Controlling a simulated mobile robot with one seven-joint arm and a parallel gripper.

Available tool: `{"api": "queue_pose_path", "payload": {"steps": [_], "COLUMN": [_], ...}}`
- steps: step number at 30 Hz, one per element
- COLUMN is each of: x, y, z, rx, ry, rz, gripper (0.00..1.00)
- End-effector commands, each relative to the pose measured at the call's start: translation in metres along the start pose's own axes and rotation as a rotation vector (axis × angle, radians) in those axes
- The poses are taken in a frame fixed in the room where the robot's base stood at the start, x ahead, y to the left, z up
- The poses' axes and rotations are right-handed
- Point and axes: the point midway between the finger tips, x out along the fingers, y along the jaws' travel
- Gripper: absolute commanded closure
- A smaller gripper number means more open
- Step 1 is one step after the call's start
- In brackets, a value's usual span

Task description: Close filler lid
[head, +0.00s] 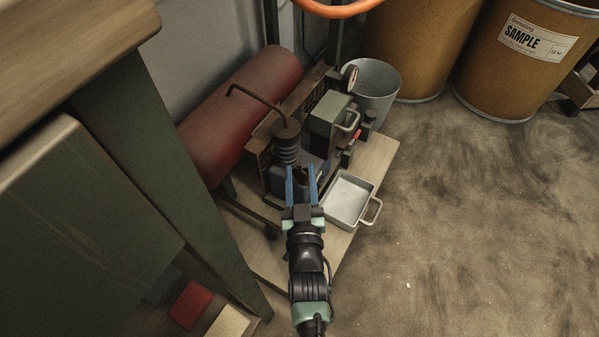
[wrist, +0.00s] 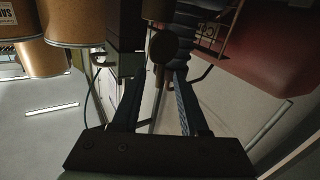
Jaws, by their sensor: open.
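A compressor-like machine with a dark ribbed cylinder (head: 287,150) and a green box with a handle (head: 328,115) stands on a wooden board. My gripper (head: 301,172) is open, its two blue fingers pointing at the machine's front just below the ribbed cylinder. In the wrist view my gripper (wrist: 158,80) has its fingers apart with nothing clamped between them. A small round brownish disc (wrist: 162,46) shows just beyond the fingertips; it may be the filler lid, but I cannot tell. In the head view the fingers and machine hide that spot.
A metal tray with a handle (head: 350,198) lies right of my gripper on the board (head: 378,160). A red tank (head: 240,110) is behind left, a grey bucket (head: 372,85) behind right. A bench (head: 70,60) stands close on the left. Open floor lies right.

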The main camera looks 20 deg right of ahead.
Motion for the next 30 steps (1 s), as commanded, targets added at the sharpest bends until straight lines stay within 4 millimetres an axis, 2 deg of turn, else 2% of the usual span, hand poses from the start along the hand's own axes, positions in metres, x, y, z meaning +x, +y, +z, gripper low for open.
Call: {"api": "queue_pose_path", "payload": {"steps": [1,6,16,24,30], "x": [0.008,0.021,0.024,0.024,0.024], "y": [0.000,0.000,0.000,0.000,0.000], "z": [0.003,0.001,0.000,0.000,0.000], "rx": [0.001,0.001,0.001,0.001,0.001], "ry": [0.001,0.000,-0.001,-0.001,-0.001], "rz": [0.001,0.000,0.000,0.000,0.000], "gripper": [0.56,0.56,0.56,1.00,1.00]}}
